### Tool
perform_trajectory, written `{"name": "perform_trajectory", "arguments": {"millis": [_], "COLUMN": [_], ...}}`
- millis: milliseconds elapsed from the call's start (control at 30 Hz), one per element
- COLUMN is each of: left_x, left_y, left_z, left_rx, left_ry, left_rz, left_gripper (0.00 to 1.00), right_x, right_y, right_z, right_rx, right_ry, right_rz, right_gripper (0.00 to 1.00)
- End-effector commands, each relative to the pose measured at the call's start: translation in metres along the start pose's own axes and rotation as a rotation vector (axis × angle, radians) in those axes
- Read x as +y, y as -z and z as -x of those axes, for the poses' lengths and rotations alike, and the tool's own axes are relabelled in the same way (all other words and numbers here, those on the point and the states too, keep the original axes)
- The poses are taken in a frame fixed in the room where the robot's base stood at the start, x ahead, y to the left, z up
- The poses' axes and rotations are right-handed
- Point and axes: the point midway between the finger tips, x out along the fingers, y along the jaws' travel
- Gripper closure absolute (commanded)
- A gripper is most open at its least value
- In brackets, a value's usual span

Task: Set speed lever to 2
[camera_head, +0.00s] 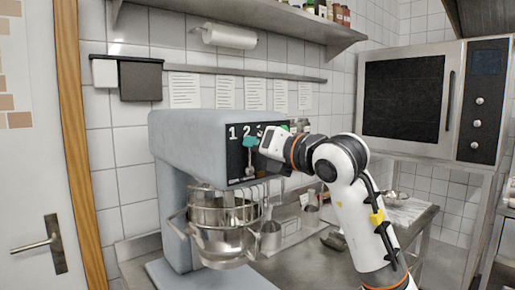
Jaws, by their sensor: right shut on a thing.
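The mixer (190,137) is a large grey machine with a black control panel on its right face. White numerals 1 and 2 show on the panel, and a third is partly covered by my gripper. The speed lever (249,142) has a teal knob on a thin grey stem; it stands about upright, with the knob just below the 2. My right gripper (262,143) comes in from the right and is shut on the lever; its fingertips are small and partly hidden by the wrist. My left gripper is not in view.
A metal bowl (222,241) hangs under the mixer head. A steel counter (300,262) lies below, an oven (403,97) stands at the right, and a shelf (262,17) runs above.

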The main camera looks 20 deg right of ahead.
Motion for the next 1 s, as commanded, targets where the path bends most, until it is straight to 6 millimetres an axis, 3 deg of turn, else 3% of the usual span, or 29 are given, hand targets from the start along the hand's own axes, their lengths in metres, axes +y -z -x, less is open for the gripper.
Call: {"name": "perform_trajectory", "arguments": {"millis": [233,267,400,767,1000], "left_x": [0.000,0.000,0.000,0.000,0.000], "left_y": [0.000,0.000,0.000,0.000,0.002], "left_z": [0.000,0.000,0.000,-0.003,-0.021], "left_rx": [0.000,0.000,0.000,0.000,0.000], "left_ry": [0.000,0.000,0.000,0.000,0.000], "left_rz": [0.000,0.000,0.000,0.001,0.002], "left_gripper": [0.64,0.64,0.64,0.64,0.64], "right_x": [0.000,0.000,0.000,0.000,0.002], "right_y": [0.001,0.001,0.001,0.000,-0.002], "right_z": [0.000,0.000,0.000,0.006,0.050], "right_rx": [0.003,0.003,0.003,0.003,0.007], "right_ry": [0.000,0.000,0.000,0.002,0.001], "right_rz": [0.001,0.001,0.001,0.002,0.005], "right_gripper": [1.00,0.79,0.59,0.59,0.59]}}
